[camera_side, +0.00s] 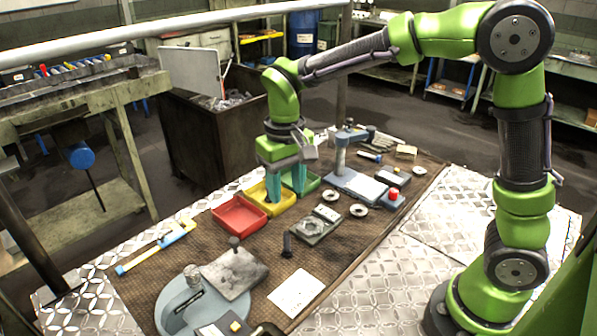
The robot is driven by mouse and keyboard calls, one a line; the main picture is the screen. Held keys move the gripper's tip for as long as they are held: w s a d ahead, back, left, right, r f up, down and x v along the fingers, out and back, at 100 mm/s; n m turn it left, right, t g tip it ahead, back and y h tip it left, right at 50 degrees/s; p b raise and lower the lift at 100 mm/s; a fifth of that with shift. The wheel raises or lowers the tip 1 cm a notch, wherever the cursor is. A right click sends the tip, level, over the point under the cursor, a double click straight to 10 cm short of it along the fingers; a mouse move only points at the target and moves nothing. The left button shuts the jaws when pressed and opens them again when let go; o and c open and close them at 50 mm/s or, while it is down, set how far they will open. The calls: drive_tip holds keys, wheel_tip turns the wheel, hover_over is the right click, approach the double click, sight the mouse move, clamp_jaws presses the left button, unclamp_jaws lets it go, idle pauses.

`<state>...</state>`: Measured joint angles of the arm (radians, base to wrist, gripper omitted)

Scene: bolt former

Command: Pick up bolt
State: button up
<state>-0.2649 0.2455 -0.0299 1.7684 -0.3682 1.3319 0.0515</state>
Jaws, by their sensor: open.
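My gripper (286,188) points down with its two teal fingers apart and nothing seen between them. It is over the yellow tray (256,195) and the green tray (312,181); I cannot tell how far the fingertips reach into them. A small dark upright piece (287,245), which may be a bolt, stands on the brown mat in front of the trays, apart from my gripper. No bolt can be made out for sure inside the trays, as the fingers and tray walls hide part of them.
A red tray (239,216) stands left of the yellow one. A blue-grey device with a post (341,160) and a red button (393,194) is at the right. A grey flat block (314,228), metal rings and a round grey base (180,318) crowd the brown mat (340,262).

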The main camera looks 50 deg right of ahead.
sight(286, 233)
wheel_tip(286, 233, down, 9)
drive_tip(key=shift+f, duration=0.2)
drive_tip(key=shift+a+f, duration=0.2)
drive_tip(key=shift+f, duration=2.55)
clamp_jaws()
